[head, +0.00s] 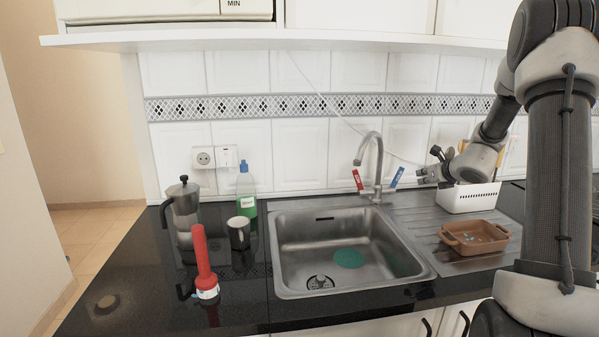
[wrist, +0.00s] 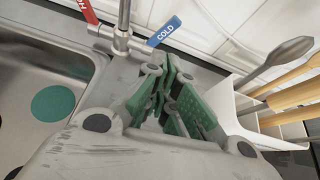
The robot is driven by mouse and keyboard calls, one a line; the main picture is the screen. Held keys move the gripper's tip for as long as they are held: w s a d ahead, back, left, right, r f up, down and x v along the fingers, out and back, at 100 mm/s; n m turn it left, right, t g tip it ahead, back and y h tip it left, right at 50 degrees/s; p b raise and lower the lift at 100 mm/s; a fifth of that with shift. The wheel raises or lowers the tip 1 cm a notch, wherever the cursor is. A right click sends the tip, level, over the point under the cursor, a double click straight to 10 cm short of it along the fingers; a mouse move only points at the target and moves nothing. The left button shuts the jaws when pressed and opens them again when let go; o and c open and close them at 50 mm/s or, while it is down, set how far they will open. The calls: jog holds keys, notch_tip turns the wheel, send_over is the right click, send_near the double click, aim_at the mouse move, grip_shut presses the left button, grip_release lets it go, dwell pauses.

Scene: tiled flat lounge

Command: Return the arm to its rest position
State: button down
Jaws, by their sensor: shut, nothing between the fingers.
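My arm stands at the right of the head view, reaching back over the drainboard. My gripper (head: 424,176) is just left of the white basket, right of the blue-tagged tap handle. In the wrist view, the gripper (wrist: 172,75) has its green-padded fingers together, with nothing between them. Below and behind it are the tap's base and the wall edge of the counter. The white basket (head: 468,199) holds utensils and is close on the gripper's right; it also shows in the wrist view (wrist: 232,108).
The steel sink (head: 290,275) holds a green round thing (head: 349,257). The tap (head: 377,160) rises behind it. A brown dish (head: 473,238) sits on the drainboard. A moka pot (head: 183,208), mug (head: 238,232), green bottle (head: 246,185) and red-handled object (head: 204,262) stand left.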

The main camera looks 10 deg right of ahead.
jog(key=s+a+f+n+g+y, duration=0.1)
jog(key=s+a+n+g+y, duration=0.15)
jog(key=s+a+n, duration=0.55)
jog(key=s+a+f+n+g+y, duration=0.1)
jog(key=s+a+n+g+y, duration=0.2)
jog(key=s+n, duration=0.75)
jog(key=s+a+r+n+h, duration=0.1)
jog(key=s+r+n, duration=0.3)
jog(key=s, duration=0.4)
jog(key=s+a+r+n+g+h, duration=0.1)
jog(key=s+r+n+h, duration=0.2)
jog(key=s+n, duration=0.3)
jog(key=s+a+r+n+g+h, duration=0.1)
jog(key=s+r+n, duration=0.4)
jog(key=s, duration=0.6)
jog(key=shift+a+n+h, duration=0.55)
jog(key=shift+a, duration=0.05)
jog(key=shift+r+g, duration=0.1)
jog(key=shift+g, duration=0.15)
